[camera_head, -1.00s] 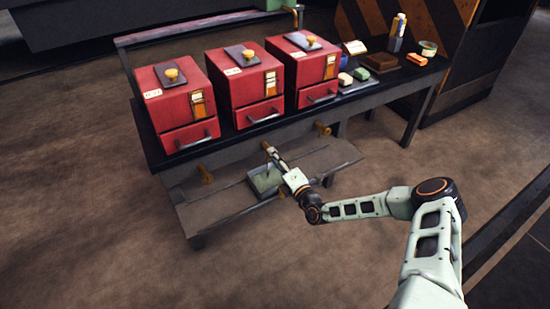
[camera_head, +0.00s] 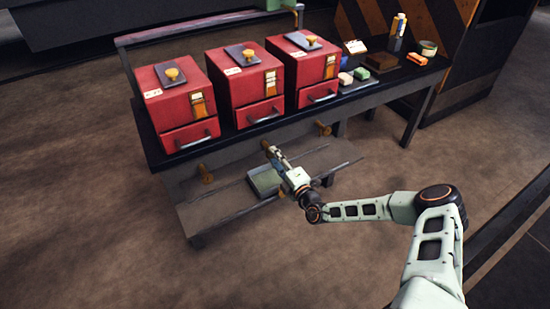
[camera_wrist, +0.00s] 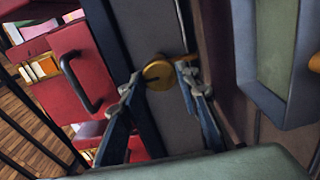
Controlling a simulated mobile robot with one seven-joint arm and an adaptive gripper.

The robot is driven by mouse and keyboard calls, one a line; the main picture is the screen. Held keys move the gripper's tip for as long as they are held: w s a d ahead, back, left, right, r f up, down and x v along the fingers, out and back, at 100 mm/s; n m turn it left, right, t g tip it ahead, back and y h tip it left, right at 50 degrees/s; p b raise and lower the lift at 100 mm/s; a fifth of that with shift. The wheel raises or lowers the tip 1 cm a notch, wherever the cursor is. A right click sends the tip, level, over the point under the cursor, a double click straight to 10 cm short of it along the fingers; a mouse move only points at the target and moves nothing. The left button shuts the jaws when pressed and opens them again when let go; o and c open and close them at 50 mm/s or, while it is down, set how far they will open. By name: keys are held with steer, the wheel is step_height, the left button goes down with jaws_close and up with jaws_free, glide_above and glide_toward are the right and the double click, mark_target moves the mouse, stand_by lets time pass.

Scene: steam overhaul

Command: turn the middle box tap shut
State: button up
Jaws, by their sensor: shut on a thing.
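The middle red box (camera_head: 245,88) stands on the bench between two like boxes. In the wrist view its brass tap (camera_wrist: 158,74) shows as a round knob with a dark slot, on the grey front rail below the drawers. My gripper (camera_wrist: 160,80) has one fingertip on each side of the knob and is shut on it. In the head view my gripper (camera_head: 268,150) reaches up to the rail below the middle box and mostly hides the tap. The left box's tap (camera_head: 205,174) and the right box's tap (camera_head: 323,128) stick out from the same rail.
A grey tray (camera_head: 251,186) with a greenish inside sits on the low shelf (camera_head: 215,208), just below my gripper. It also shows at the right of the wrist view (camera_wrist: 262,95). A drawer handle (camera_wrist: 78,85) is left of my fingers. Floor in front is clear.

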steer(key=o, duration=1.2)
steer(key=shift+c, duration=0.2)
steer(key=v, duration=1.2)
